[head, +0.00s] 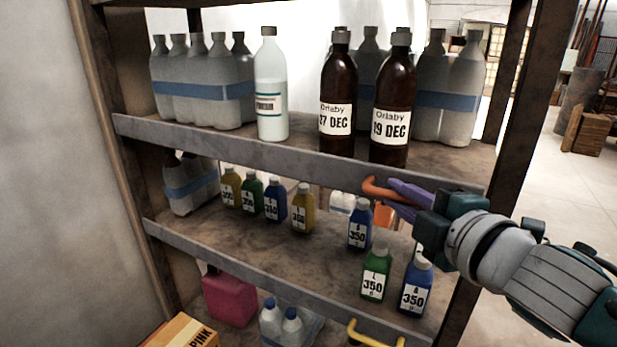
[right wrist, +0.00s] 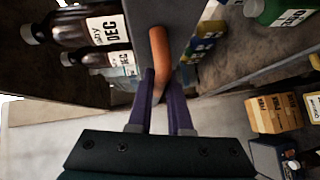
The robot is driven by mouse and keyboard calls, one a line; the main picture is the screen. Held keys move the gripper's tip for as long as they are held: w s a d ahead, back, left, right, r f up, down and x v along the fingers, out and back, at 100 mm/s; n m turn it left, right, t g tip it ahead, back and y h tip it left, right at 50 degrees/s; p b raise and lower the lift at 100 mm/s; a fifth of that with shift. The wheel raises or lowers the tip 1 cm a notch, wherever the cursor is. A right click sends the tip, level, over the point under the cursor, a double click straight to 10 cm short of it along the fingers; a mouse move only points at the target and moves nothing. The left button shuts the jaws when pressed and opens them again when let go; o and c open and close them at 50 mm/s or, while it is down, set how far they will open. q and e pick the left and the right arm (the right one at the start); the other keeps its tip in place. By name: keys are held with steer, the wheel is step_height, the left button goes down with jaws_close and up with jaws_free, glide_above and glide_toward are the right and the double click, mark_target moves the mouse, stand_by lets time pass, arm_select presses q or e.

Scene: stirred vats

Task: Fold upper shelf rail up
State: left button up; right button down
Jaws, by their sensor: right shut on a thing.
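The upper shelf rail (head: 290,160) is a long grey bar along the front edge of the upper shelf (head: 205,135). It sits low, and the bottle bottoms show above it. An orange handle (head: 378,188) is on the rail towards its right end; it also shows in the right wrist view (right wrist: 158,48). My right gripper (head: 398,195) has its purple fingers shut on this handle, in front of the rail. In the right wrist view the fingers (right wrist: 161,88) lie on both sides of the handle. My left gripper is not in view.
Brown bottles (head: 393,100), a white bottle (head: 271,90) and grey bottle packs (head: 205,85) stand on the upper shelf. Small labelled bottles (head: 375,272) stand on the shelf below, behind a lower rail (head: 270,285). A yellow handle (head: 370,335) is low down. Open floor lies right.

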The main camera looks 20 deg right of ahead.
steer(key=c, duration=1.1)
jaws_free()
steer(key=shift+w, duration=0.1)
steer(key=s+b, duration=0.1)
steer(key=s, duration=0.2)
steer(key=s+r+b, duration=0.1)
steer(key=s, duration=0.2)
steer(key=s+b, duration=0.1)
steer(key=s, duration=0.2)
steer(key=shift+s+a+r, duration=0.35)
steer(key=shift+s, duration=0.05)
